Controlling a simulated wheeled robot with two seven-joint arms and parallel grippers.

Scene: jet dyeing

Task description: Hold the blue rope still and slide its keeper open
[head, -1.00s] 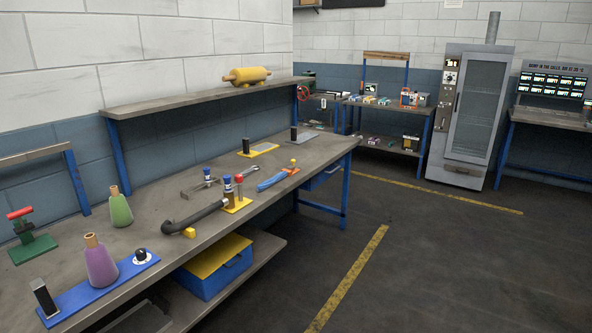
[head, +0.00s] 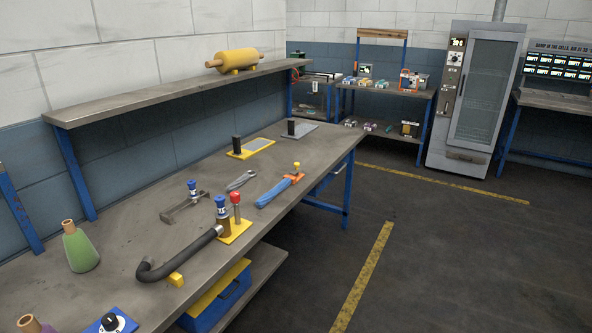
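A blue rope-like piece (head: 273,193) lies near the front edge of the workbench, towards its far end. An orange part (head: 294,178) with a small yellow knob (head: 297,166) sits at its far end. I cannot tell from here whether this orange part is the keeper, or whether it is open or shut. Neither of my grippers shows in the head view.
The grey workbench (head: 140,216) also carries a wrench (head: 240,181), a metal clamp-like tool (head: 185,206), a black bent hose (head: 185,258) and a green flask (head: 79,247). A blue box (head: 232,295) is below. The floor (head: 430,265) at right is clear.

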